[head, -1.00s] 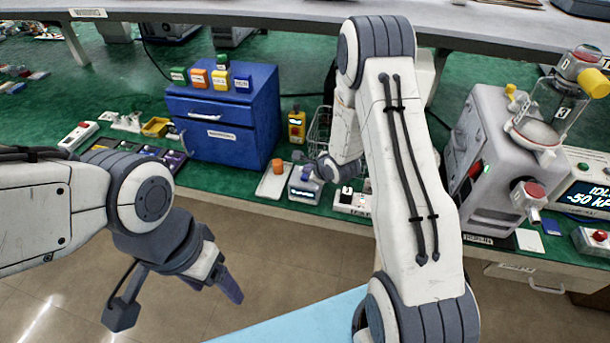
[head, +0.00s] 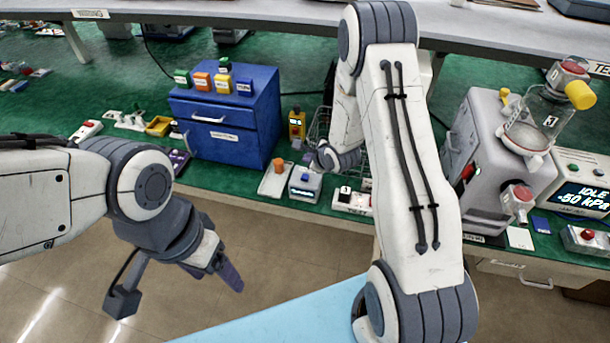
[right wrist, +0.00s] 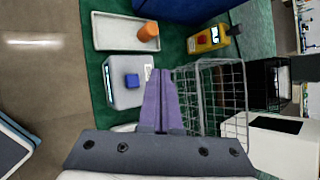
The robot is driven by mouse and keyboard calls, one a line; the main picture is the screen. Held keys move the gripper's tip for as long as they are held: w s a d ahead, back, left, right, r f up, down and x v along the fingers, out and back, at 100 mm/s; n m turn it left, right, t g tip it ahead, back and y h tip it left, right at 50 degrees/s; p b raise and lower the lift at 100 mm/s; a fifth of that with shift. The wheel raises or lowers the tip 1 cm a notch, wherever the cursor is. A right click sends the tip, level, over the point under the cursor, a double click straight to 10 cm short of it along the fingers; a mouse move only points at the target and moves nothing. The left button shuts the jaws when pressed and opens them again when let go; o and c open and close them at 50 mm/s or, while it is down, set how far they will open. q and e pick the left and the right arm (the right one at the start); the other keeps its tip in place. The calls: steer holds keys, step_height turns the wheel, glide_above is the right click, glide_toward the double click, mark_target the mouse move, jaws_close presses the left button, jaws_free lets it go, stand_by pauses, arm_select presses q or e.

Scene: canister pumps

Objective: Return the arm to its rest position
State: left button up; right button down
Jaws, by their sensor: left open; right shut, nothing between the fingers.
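My right arm reaches from the bottom of the head view up over the bench and bends down. Its purple fingers (right wrist: 158,100) are shut with nothing between them in the right wrist view. They are in front of the wire basket (right wrist: 212,95) and beside a small grey device with a blue button (right wrist: 132,80). In the head view this device (head: 305,186) stands at the bench front, close to the right gripper (head: 308,158), which is partly hidden by its own wrist. My left gripper (head: 230,277) is open and empty, in front of the bench over the floor.
A blue drawer cabinet (head: 220,143) carries several coloured blocks. A white tray (head: 272,190) holds an orange cylinder (head: 278,164). A yellow switch box (head: 297,124) stands behind. At the right are a grey pump machine (head: 485,140) with a glass canister (head: 535,125) and a display (head: 582,197) reading IDLE, -50 kPa.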

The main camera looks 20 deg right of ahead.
stand_by(0.5)
steer(key=s+a+r+n+g+b, duration=0.2)
steer(key=s+a+r+n+g, duration=0.2)
steer(key=s+a+r+n, duration=0.9)
steer(key=s+a+r+n+g, duration=0.2)
steer(key=s+n, duration=0.7)
steer(key=s, duration=0.2)
steer(key=s+a+r+n+g, duration=0.2)
steer(key=s+a+n+g, duration=0.1)
steer(key=s+n, duration=0.7)
steer(key=shift+s+a+n+b, duration=0.2)
steer(key=shift+s+n+b, duration=0.1)
steer(key=shift+s, duration=0.45)
steer(key=shift+r, duration=0.1)
